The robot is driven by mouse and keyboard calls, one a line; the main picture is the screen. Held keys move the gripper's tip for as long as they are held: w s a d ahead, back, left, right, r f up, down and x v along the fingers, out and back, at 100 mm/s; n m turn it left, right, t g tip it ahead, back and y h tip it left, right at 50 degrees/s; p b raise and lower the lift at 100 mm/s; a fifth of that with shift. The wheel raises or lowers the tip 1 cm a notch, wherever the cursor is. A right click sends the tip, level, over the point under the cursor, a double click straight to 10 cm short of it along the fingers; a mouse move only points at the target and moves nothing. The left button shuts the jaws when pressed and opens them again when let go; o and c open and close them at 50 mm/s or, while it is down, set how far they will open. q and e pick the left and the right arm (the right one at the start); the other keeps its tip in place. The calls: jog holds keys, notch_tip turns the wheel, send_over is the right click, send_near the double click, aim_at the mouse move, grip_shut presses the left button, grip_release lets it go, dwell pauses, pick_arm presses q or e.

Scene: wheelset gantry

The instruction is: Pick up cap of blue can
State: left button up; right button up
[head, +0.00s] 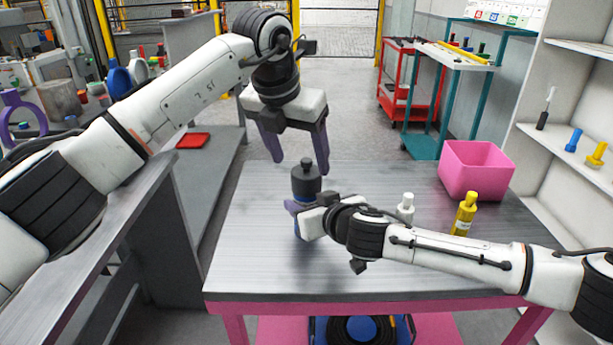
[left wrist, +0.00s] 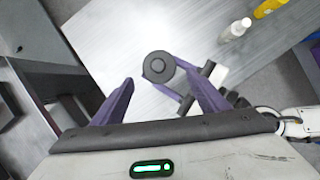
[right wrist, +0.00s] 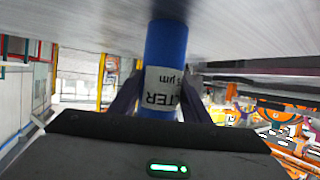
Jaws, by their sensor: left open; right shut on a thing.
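The blue can (right wrist: 166,52) stands upright on the table, its blue body and white label clear in the right wrist view. Its dark grey cap (head: 306,177) is on top, with a small knob, and shows from above in the left wrist view (left wrist: 158,67). My right gripper (right wrist: 160,96) is shut on the can's body, a finger on each side; in the head view it hides most of the body. My left gripper (head: 298,164) is open and points down above the cap. In the left wrist view the cap lies between and just beyond its fingertips.
A white bottle (head: 406,208) and a yellow bottle (head: 465,214) stand right of the can, close to my right forearm. A pink bin (head: 475,170) is at the table's back right. The front left of the grey table (head: 250,255) is clear.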

aim_at(304, 162)
pick_arm(q)
jog(key=shift+w+d+x, duration=0.1)
jog(key=shift+w+x, duration=0.1)
jog(key=shift+x, duration=1.25)
jog(key=shift+w+d+x, duration=0.1)
jog(key=shift+w+x, duration=0.1)
jog(key=shift+x, duration=1.25)
jog(key=shift+r, duration=0.2)
jog(key=c, duration=0.9)
